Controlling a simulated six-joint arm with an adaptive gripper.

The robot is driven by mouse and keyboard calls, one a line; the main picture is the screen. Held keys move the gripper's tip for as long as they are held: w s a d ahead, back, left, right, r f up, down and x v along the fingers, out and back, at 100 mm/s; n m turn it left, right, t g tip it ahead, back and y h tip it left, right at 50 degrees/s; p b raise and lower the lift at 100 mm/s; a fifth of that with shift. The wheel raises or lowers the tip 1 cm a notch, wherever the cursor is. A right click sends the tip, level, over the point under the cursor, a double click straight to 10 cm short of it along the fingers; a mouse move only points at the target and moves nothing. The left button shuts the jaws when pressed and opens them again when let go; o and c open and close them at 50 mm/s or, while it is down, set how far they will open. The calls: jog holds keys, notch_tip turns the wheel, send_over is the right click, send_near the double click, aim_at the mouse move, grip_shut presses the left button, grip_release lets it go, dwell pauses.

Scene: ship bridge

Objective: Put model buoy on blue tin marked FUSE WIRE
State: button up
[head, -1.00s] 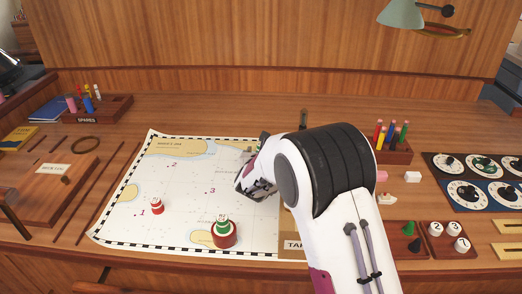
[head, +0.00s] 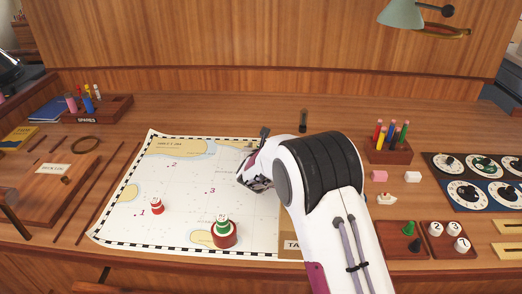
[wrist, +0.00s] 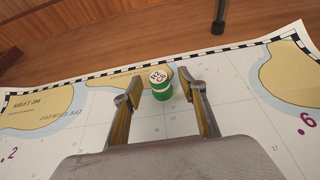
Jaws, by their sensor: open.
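In the wrist view my gripper (wrist: 158,88) is open. A green and white cylinder with a marked white top (wrist: 160,76) stands upright on the chart between and just beyond the fingertips. I cannot tell whether it touches them. In the head view my gripper (head: 256,172) is over the chart's right part, and the arm hides this cylinder. A small red and white buoy-like piece (head: 157,206) stands on the chart's left. A green and white piece (head: 222,222) sits on a red tin (head: 224,240). No tin marked FUSE WIRE is legible; a small blue item (head: 88,105) is in the SPARES rack.
The chart (head: 185,225) lies flat on the wooden desk. The SPARES rack (head: 115,108) is back left. A pencil holder (head: 388,153), pink and white blocks, dials (head: 465,190) and small trays (head: 400,243) are at right. The desk behind the chart is mostly clear.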

jog(key=c, duration=1)
notch_tip(320, 180, up, 10)
jog(key=shift+f, duration=0.1)
jog(key=shift+a, duration=0.1)
dwell(1.0)
